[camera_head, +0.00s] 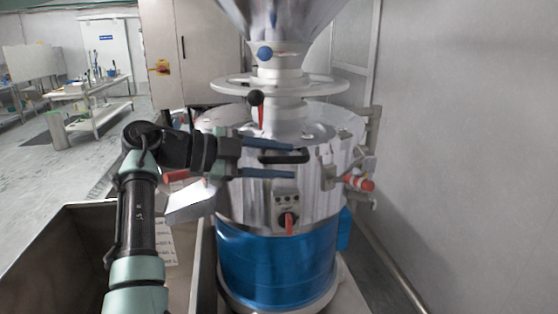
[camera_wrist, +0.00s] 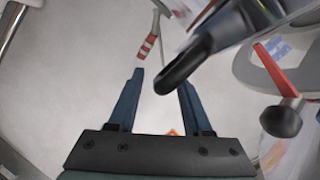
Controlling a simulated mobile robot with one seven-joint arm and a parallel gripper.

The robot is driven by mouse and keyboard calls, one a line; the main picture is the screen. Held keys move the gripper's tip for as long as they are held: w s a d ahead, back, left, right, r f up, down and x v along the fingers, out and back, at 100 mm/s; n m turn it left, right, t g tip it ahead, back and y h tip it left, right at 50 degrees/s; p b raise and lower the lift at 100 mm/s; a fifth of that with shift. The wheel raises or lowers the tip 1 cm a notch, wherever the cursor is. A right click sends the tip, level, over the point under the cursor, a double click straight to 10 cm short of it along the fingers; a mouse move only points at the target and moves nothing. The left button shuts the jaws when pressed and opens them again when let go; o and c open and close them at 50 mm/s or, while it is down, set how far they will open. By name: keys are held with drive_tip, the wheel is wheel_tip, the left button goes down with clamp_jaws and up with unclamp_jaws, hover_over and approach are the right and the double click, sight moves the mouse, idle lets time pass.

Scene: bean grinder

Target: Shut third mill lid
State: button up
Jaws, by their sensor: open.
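The mill (camera_head: 345,135) stands in the middle of the head view, with a shiny metal upper drum above a blue lower band (camera_head: 275,265). A black handle (camera_head: 285,157) sticks out at the front of its upper part. My gripper (camera_head: 294,160) is open in front of the drum, its blue fingers above and below the handle. In the wrist view, the handle's rounded end (camera_wrist: 180,70) shows between and beyond the fingertips (camera_wrist: 162,79), closer to the right one. I cannot tell whether they touch. Which part is the third lid, and whether it is shut, is unclear.
A metal hopper (camera_head: 280,15) and a white ring wheel (camera_head: 225,86) sit above the drum. A red-handled lever with a black knob (camera_head: 256,99) stands near the fingers. Red-banded grips (camera_head: 360,183) stick out right. A steel bin (camera_head: 60,235) lies at lower left.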

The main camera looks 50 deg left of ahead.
drive_tip(key=b+v, duration=0.2)
drive_tip(key=v, duration=1.1)
drive_tip(key=shift+f, duration=0.1)
